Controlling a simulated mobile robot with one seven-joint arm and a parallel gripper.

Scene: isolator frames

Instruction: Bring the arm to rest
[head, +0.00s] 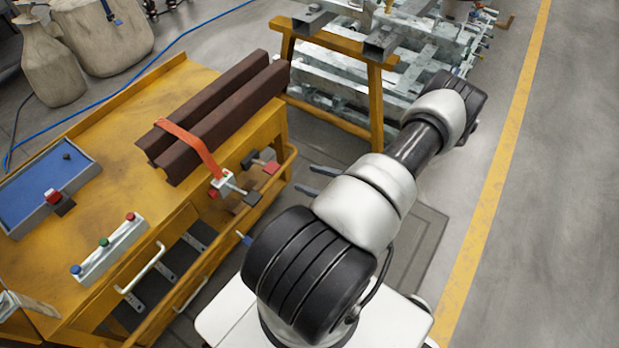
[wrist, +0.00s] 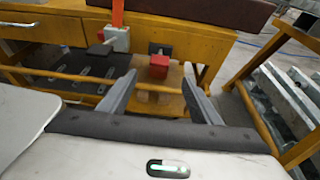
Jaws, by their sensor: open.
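My arm reaches up and to the right from my base in the head view, with its elbow bent at the upper right. My gripper (head: 303,180) shows there only as two grey fingers left of the white arm link; the rest of it is hidden behind the arm. The fingers point left, toward the yellow workbench (head: 110,130). In the wrist view my gripper (wrist: 160,78) is open, its two fingers wide apart with nothing held. A red block with a black part (wrist: 158,66) at the bench edge shows between the fingertips, beyond them.
Dark brown beams (head: 225,110) lie on the bench, with an orange strap (head: 190,143) over them. A blue tray (head: 45,190) and a button box (head: 110,250) are also on it. A yellow stand with metal parts (head: 376,105) is behind my arm. Open floor (head: 560,200) lies right.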

